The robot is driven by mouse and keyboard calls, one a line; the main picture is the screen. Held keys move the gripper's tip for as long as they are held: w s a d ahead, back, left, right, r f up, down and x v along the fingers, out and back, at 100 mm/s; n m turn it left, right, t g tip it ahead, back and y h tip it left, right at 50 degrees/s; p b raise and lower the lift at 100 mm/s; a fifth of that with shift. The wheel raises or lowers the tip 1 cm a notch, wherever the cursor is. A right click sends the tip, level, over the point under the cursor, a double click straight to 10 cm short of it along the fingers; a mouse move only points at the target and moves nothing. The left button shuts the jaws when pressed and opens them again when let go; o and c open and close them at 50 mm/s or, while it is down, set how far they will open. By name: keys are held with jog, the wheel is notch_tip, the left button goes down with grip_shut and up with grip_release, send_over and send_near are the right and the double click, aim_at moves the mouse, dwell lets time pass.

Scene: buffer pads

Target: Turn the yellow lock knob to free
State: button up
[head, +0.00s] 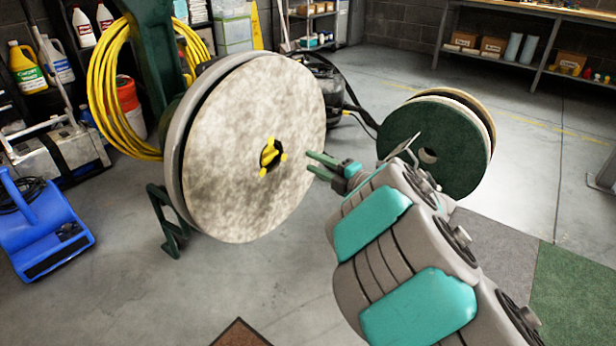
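The yellow lock knob (269,155) sits in the dark center hole of a large, pale, stained buffer pad (230,165). Its lobes spread out over the hole's edge. The pad faces me, mounted on a grey disc (187,125) on a dark green machine. My gripper (310,164) is just right of the knob in the picture, with its two green fingers pointing at it. The fingers are apart with a gap between them and nothing visible in it. I see clear pad between the fingertips and the knob, so they look apart from it.
A stack of round pads with a dark green front one (440,165) stands at the right, behind my arm. A blue blower (40,230) is on the floor at left. A yellow hose (112,85) hangs behind the machine. The concrete floor in front is mostly clear.

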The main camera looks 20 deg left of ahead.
aim_at(272, 157)
jog(key=shift+n+g+y, duration=0.6)
jog(key=shift+n+g, duration=0.1)
jog(key=shift+g, duration=0.2)
jog(key=shift+a+f+p, duration=0.1)
jog(key=shift+a+f, duration=0.1)
jog(key=shift+a, duration=1.05)
jog(key=shift+a+f+p, duration=0.15)
jog(key=shift+a+f, duration=0.05)
jog(key=shift+a, duration=1)
jog(key=shift+a+f+p, duration=0.1)
jog(key=shift+a+f, duration=0.1)
jog(key=shift+a, duration=1.05)
jog(key=shift+w+a+f, duration=0.1)
jog(key=shift+w+a, duration=0.05)
jog(key=shift+a, duration=0.2)
jog(key=shift+b+x, duration=0.5)
jog(key=shift+x, duration=1.2)
jog(key=shift+c, duration=0.4)
grip_shut()
